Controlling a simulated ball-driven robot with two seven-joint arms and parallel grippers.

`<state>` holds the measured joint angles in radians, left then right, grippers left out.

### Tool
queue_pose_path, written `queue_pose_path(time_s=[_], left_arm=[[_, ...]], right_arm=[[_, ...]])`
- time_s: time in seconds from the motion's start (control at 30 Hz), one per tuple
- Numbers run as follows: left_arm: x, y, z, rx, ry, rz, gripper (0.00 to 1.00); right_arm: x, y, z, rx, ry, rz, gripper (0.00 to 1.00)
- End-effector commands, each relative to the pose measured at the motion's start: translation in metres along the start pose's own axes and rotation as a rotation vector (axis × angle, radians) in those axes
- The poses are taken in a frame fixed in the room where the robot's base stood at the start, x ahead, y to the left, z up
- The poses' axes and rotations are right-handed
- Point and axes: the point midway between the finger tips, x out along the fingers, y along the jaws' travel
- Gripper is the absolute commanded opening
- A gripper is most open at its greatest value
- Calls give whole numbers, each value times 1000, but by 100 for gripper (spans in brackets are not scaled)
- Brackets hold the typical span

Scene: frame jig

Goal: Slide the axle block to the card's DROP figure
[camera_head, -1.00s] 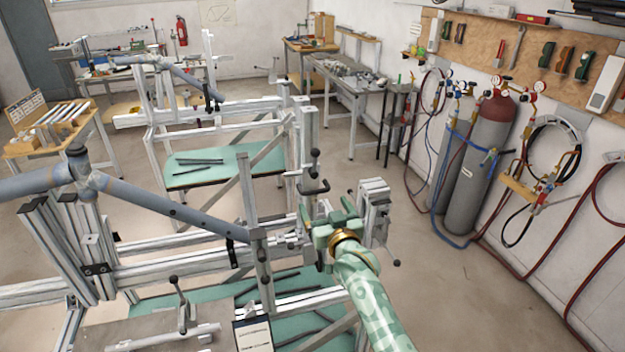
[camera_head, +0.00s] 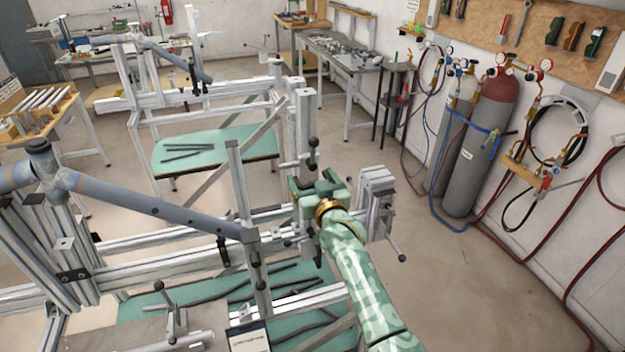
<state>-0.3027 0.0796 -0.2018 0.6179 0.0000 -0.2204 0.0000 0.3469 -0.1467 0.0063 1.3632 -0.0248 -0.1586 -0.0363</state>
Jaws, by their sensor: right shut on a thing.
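My right gripper (camera_head: 308,190) reaches in from the lower right and is shut at the upright aluminium post (camera_head: 301,120). It closes around a dark part on the post, which appears to be the axle block (camera_head: 296,184); the jaws hide most of it. Black clamp knobs (camera_head: 313,142) stick out from the post just above the gripper. A white card (camera_head: 250,338) with dark print hangs low on the jig at the bottom edge; its figures are too small to read. My left gripper is not in view.
A blue-grey tube (camera_head: 150,203) runs across the jig from the left to a short upright (camera_head: 240,195). A second aluminium post (camera_head: 376,195) with a crank handle stands close right of my gripper. Gas cylinders (camera_head: 480,150) stand by the right wall, with clear floor between.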

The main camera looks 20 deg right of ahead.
Motion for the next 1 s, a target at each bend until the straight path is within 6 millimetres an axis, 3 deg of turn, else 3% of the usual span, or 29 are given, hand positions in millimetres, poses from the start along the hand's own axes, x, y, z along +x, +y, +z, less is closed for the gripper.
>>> queue_pose_path(time_s=[0.17, 0.4, 0.7, 0.73, 0.77, 1.0], left_arm=[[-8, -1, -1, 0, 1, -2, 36], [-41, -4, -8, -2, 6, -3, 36], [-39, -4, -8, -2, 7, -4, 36], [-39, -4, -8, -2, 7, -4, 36], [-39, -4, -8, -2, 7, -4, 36], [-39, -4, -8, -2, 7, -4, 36]], right_arm=[[0, 1, -7, -1, 0, 2, 40], [1, 2, -45, 0, 9, 2, 40], [2, 2, -46, 2, 16, 3, 39], [2, 2, -46, 2, 16, 3, 83], [2, 2, -46, 2, 17, 3, 88], [1, 1, -42, 1, 7, 2, 88]])
